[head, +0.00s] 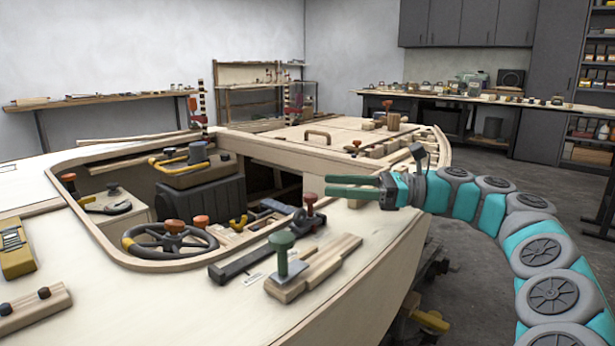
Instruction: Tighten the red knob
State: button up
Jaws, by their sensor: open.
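A red knob (310,199) tops a dark clamp (306,222) on the plywood deck, right of the cockpit opening. My gripper (328,186) is open, its teal fingers pointing left. Its fingertips appear just right of and slightly above this knob in the picture; I cannot tell whether they touch it. The view does not show which one is loose.
A green-handled tool (281,252) stands upright on wood blocks (290,286) in front of the clamp. A dark bar (240,265) lies beside it. Wood blocks (390,146) line the deck behind my gripper. Open floor (480,270) lies right of the hull.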

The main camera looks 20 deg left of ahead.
aim_at(310, 195)
jog(key=shift+s+d+f+g+h, duration=0.1)
jog(key=shift+d+f+g+h, duration=0.1)
jog(key=shift+d+f+g, duration=0.25)
jog(key=shift+s+d+f+g+h, duration=0.15)
jog(key=shift+d+f+h, duration=0.1)
jog(key=shift+d, duration=0.35)
jog(key=shift+f, duration=0.2)
jog(key=x, duration=0.7)
jog(key=shift+s+a, duration=0.2)
jog(key=shift+s, duration=0.05)
grip_shut()
